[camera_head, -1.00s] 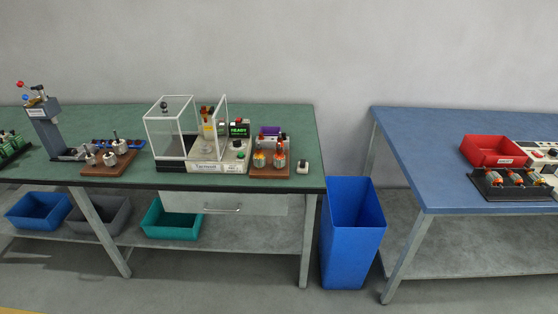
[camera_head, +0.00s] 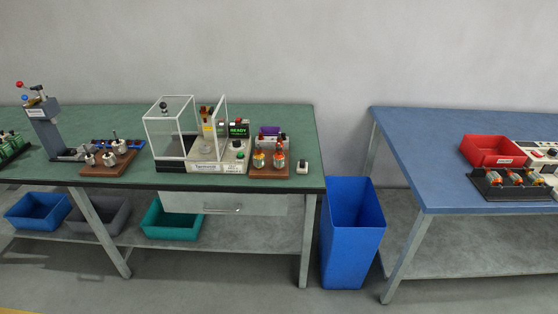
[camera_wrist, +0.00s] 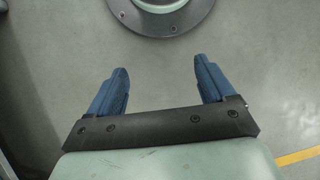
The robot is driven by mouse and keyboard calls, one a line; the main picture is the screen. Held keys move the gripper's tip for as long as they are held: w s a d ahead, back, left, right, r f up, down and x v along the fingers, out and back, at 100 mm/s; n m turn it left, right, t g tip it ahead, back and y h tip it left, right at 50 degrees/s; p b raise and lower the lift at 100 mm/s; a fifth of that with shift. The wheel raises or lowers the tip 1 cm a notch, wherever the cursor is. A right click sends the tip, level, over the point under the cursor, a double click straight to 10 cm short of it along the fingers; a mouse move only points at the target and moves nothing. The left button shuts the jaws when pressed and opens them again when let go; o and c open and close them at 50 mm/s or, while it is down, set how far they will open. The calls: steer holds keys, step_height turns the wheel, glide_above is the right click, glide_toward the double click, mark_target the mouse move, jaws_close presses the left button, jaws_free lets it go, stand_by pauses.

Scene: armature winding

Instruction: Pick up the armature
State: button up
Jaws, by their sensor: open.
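Several armatures with orange windings show in the head view. Some stand on a brown wooden block (camera_head: 270,172) on the green bench, such as one armature (camera_head: 259,160) beside another armature (camera_head: 280,160). More armatures (camera_head: 513,178) lie in a black rack (camera_head: 500,192) on the blue table. Bare metal cores (camera_head: 109,158) stand on another wooden block (camera_head: 118,167). My gripper (camera_wrist: 163,80) shows only in the wrist view. Its two blue fingers are apart with nothing between them, over bare grey floor. Which armature the task means, I cannot tell.
A winding machine (camera_head: 205,165) with a clear guard (camera_head: 170,125) and a READY display stands mid-bench. A press (camera_head: 43,125) stands at left. A blue waste bin (camera_head: 353,235) fills the gap before the blue table (camera_head: 420,150), which carries a red bin (camera_head: 492,151). Its left half is clear.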

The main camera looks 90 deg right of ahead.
steer(key=w+d+r+m+t, duration=0.1)
steer(key=w+d+r, duration=0.15)
steer(key=d, duration=0.35)
steer(key=w+d+r, duration=0.2)
steer(key=w+d, duration=0.1)
steer(key=d, duration=0.2)
steer(key=s+d+r+m+t, duration=0.1)
steer(key=d+r, duration=0.4)
steer(key=d, duration=0.4)
steer(key=s+d+r, duration=0.1)
steer(key=d+r, duration=0.4)
steer(key=d, duration=0.4)
steer(key=s+d+r+m+t, duration=0.1)
steer(key=s+d+r, duration=0.1)
steer(key=d+r, duration=0.5)
step_height(320, 180, up, 35)
steer(key=m+t+h, duration=0.1)
steer(key=m+t, duration=0.1)
steer(key=t, duration=0.1)
glide_above(279, 148)
steer(key=shift+w+r, duration=0.1)
steer(key=shift+f, duration=0.35)
step_height(279, 148, down, 7)
steer(key=shift+f, duration=0.1)
steer(key=shift+d+f, duration=0.2)
steer(key=shift+f, duration=2.6)
